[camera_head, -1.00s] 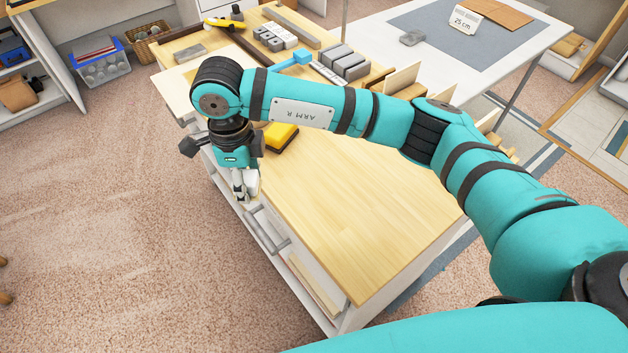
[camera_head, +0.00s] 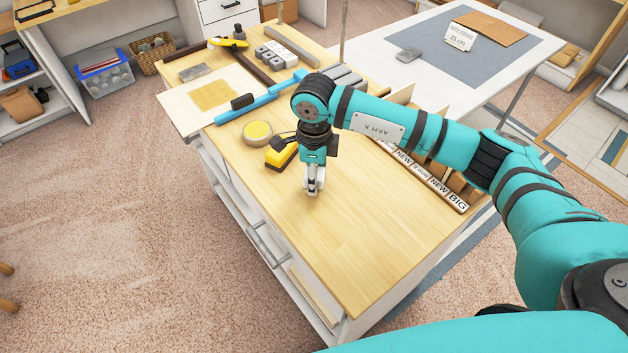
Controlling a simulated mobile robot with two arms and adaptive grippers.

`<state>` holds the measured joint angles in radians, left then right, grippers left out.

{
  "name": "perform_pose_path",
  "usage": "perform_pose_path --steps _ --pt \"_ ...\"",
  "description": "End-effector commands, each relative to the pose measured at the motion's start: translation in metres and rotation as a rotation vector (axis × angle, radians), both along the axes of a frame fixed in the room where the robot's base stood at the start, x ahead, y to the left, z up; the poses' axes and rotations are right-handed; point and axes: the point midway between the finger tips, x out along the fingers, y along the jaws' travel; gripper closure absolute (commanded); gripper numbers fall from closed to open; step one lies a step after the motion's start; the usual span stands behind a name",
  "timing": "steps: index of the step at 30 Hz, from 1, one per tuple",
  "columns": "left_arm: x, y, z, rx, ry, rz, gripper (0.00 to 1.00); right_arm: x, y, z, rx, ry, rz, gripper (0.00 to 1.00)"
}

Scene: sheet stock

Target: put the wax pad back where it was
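My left gripper is not in view.
A blue bar with a black grip (camera_head: 242,101) lies behind the tin. A yellow square sheet (camera_head: 213,95) lies on a pale board at the far left. Labelled slots (camera_head: 432,183) line the right edge. Drawer handles (camera_head: 265,245) face front left. The near worktop is clear.

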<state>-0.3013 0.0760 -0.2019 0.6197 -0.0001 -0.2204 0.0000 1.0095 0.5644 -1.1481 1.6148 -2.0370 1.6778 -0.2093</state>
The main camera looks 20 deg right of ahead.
Motion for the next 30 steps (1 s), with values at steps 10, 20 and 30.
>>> perform_pose_path --steps 10,20,30 --pt "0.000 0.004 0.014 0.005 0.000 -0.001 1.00 0.000 0.001 -0.033 0.000 0.001 0.000 0.79" --pt "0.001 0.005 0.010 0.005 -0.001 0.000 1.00 -0.001 0.001 -0.035 0.000 0.001 0.001 0.47" --pt "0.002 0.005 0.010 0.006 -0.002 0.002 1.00 -0.001 0.001 -0.035 0.000 0.001 0.000 0.30"
